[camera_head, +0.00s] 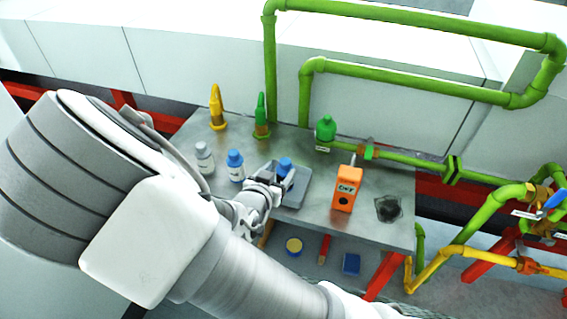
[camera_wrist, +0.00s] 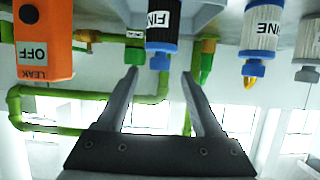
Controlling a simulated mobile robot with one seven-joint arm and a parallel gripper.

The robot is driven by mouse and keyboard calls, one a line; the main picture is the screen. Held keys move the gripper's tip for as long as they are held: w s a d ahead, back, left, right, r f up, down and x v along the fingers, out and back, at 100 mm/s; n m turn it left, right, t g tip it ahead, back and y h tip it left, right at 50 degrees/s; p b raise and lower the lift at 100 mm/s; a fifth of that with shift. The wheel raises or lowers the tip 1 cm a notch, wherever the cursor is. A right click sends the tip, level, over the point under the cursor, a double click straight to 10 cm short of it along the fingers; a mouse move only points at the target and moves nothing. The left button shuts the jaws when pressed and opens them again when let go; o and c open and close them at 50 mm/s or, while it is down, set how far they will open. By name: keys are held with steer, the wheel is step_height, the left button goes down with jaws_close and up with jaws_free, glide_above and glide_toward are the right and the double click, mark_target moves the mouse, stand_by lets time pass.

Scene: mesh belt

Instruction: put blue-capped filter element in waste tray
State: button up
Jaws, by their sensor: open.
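A blue-capped filter element (camera_head: 286,163) stands in the grey waste tray (camera_head: 302,186), partly hidden by my gripper. It shows in the wrist view, inverted, with its blue cap and a partly cut-off label (camera_wrist: 160,38). A second blue-capped filter element (camera_head: 236,168) stands on the bench left of the tray; its label reads "INE" in the wrist view (camera_wrist: 262,32). My gripper (camera_wrist: 158,74) is open and empty, its fingers spread to either side of the first element's cap in the picture. I cannot tell whether they touch it. The tray's near side is hidden by my gripper.
A grey-capped bottle-like element (camera_head: 204,158) stands at the bench's left. An orange leak detector (camera_head: 346,189) stands right of the tray. Yellow (camera_head: 217,108) and green (camera_head: 262,117) fittings and a green-topped valve (camera_head: 326,129) line the back. Green pipes run behind.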

steer(key=s+a+r+g+y, duration=0.1)
steer(key=s+a+g+y, duration=0.15)
steer(key=s, duration=0.25)
steer(key=s+r+n+g+y, duration=0.1)
steer(key=s+r+g+y, duration=0.15)
steer(key=r, duration=0.45)
steer(key=s+r+n+g+y, duration=0.1)
steer(key=r+y, duration=0.3)
steer(key=r, duration=0.2)
steer(key=s+d+r+n+h, duration=0.1)
steer(key=s+d+r+h, duration=0.1)
steer(key=s+d+r, duration=0.2)
steer(key=s+d+r+n+g+h, duration=0.1)
steer(key=s+d+r, duration=0.3)
steer(key=s+d, duration=0.4)
steer(key=shift+s+d+r+h+p, duration=0.15)
steer(key=shift+s+d+h+p, duration=0.3)
steer(key=shift+d, duration=0.8)
steer(key=shift+w, duration=0.1)
